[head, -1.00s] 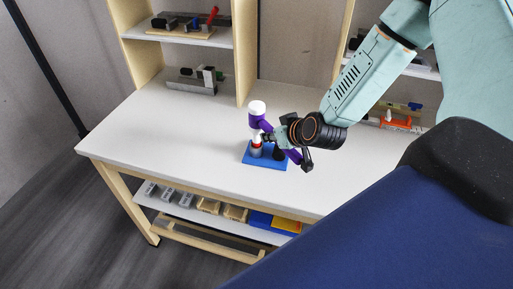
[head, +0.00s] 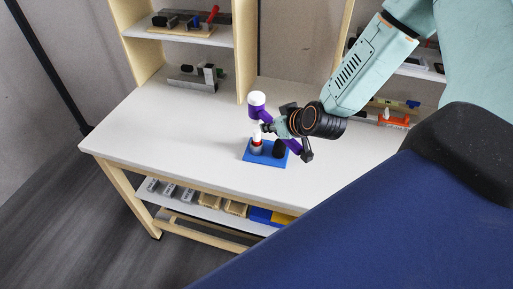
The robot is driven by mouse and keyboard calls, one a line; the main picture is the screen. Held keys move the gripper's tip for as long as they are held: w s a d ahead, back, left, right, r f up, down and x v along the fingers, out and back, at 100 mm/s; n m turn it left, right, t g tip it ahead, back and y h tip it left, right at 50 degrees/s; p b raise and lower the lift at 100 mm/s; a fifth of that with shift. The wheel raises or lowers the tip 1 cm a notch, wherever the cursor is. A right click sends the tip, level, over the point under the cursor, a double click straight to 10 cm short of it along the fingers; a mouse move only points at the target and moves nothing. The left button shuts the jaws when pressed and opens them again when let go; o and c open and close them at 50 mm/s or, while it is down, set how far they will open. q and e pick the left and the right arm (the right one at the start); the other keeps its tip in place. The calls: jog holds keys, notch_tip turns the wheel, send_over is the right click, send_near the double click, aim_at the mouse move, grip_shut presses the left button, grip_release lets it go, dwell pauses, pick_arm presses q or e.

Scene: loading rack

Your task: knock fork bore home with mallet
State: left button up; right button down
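A blue base plate (head: 265,160) lies on the white bench top. On its left stands a small upright part (head: 257,147), grey below with a red band and a pale top. A black cylinder (head: 279,149) stands on its right. I cannot tell which piece is the fork bore. My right gripper (head: 270,128) is shut on the purple handle of the mallet (head: 257,99), which has a white upper face. My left gripper is out of view.
A grey metal fixture (head: 198,78) stands at the back left of the bench. An orange tool (head: 394,121) lies at the back right. Shelves above hold a tool board (head: 187,29). Several bins (head: 208,203) sit under the bench. The bench's left side is clear.

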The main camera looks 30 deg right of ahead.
jog(key=shift+f+b, duration=0.4)
jog(key=shift+f, duration=0.3)
jog(key=shift+s+r+p, duration=0.15)
jog(key=shift+r+p, duration=0.4)
jog(key=shift+r, duration=0.4)
jog(key=shift+f, duration=0.1)
jog(key=shift+w+f, duration=0.2)
jog(key=shift+f, duration=0.05)
